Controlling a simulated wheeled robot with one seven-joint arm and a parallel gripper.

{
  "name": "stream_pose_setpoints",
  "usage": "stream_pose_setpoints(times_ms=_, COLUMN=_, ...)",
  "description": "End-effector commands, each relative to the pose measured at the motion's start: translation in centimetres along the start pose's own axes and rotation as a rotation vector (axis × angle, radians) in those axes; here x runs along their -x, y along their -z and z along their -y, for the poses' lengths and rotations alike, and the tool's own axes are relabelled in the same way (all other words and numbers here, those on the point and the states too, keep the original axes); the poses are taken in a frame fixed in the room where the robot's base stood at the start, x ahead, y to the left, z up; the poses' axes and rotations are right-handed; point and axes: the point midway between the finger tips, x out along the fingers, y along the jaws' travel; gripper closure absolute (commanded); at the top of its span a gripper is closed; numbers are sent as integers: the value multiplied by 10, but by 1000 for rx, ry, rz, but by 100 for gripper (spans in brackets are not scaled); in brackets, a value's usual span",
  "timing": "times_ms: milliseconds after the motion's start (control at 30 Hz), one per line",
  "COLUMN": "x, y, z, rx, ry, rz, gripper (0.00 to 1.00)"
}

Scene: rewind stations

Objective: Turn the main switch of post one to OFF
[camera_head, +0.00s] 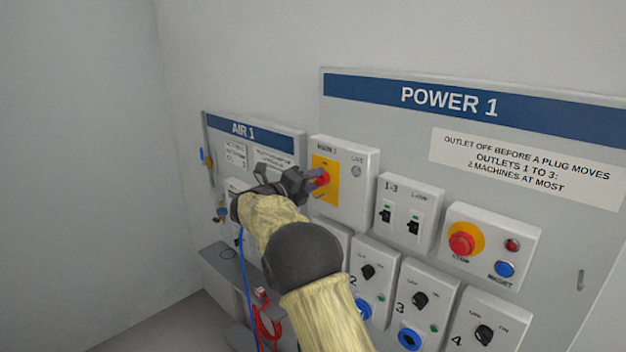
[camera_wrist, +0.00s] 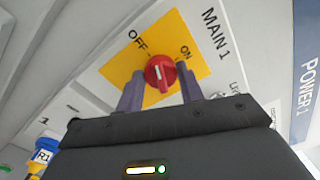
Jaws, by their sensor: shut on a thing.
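The main switch of post one is a red rotary knob (camera_wrist: 160,74) on a yellow plate (camera_wrist: 115,68), labelled MAIN 1, OFF and ON. Its white line points about straight up in the wrist view, between the two labels; I cannot tell that it sits on either. My gripper (camera_wrist: 160,88) is shut on the knob, one purple finger on each side. In the head view the knob (camera_head: 323,178) shows at the upper left of the POWER 1 panel (camera_head: 400,118), with my gripper (camera_head: 316,180) reaching it from the left. The fingers partly hide it there.
Right of the switch are a 1-3 switch box (camera_head: 408,214) and a box with a red stop button (camera_head: 462,243). Several outlet boxes sit below, partly behind my arm. The AIR 1 panel (camera_head: 270,137) and a blue hose (camera_head: 246,290) are at the left.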

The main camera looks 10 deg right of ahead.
Motion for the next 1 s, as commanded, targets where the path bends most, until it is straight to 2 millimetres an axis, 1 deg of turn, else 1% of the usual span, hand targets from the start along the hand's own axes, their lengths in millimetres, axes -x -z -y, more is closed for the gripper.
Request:
stream_pose_setpoints(times_ms=200, x=0, y=-1, z=1, rx=189, ry=-1, rz=1, gripper=86)
stream_pose_setpoints(times_ms=500, x=0, y=0, z=0, rx=363, ry=1, rz=0, gripper=86)
stream_pose_setpoints(times_ms=700, x=0, y=0, z=-1, rx=406, ry=0, rz=1, gripper=86)
stream_pose_setpoints(times_ms=1000, x=0, y=0, z=-2, rx=414, ry=0, rz=1, gripper=86)
